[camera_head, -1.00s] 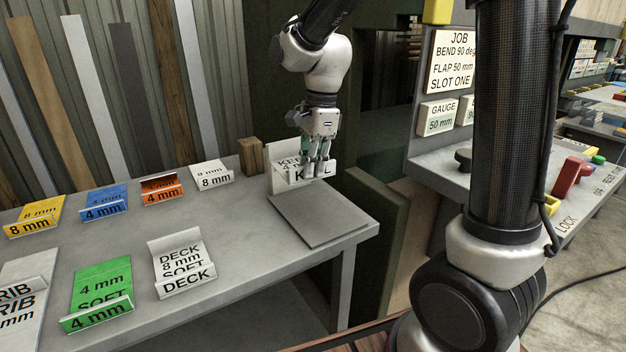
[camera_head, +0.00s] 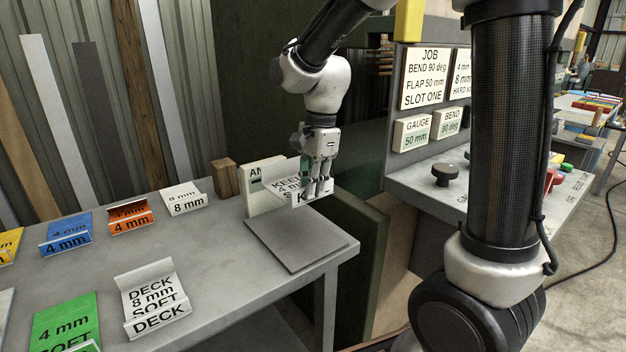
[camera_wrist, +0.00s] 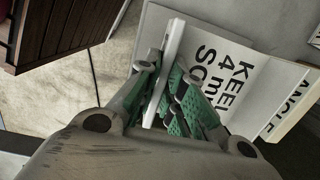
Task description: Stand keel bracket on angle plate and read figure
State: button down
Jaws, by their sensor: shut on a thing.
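The keel bracket (camera_head: 284,176) is a pale bent plate lettered KEEL and 4 mm. My gripper (camera_head: 319,188) is shut on its front flap, which partly hides the lettering. In the wrist view the green-padded fingers (camera_wrist: 172,100) straddle the flap, and the bracket's broad face (camera_wrist: 215,65) reads KEEL, 4 m, SO. The angle plate (camera_head: 256,199) is an upright pale block behind the bracket, with only AN showing. The wrist view shows its edge lettered ANGLE (camera_wrist: 290,112) beside the bracket. I cannot tell whether the bracket touches it.
A bare grey slab (camera_head: 300,242) lies at the table corner. Orange (camera_head: 130,217), blue (camera_head: 66,234), green (camera_head: 66,322) and DECK (camera_head: 153,299) brackets lie left. A wooden block (camera_head: 225,179) stands behind. A gauge sign (camera_head: 412,133) reads 50 mm.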

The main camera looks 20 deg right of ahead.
jog(key=shift+f, duration=6.95)
jog(key=c, duration=1)
grip_release()
jog(key=shift+r, duration=0.1)
jog(key=shift+r, duration=2.45)
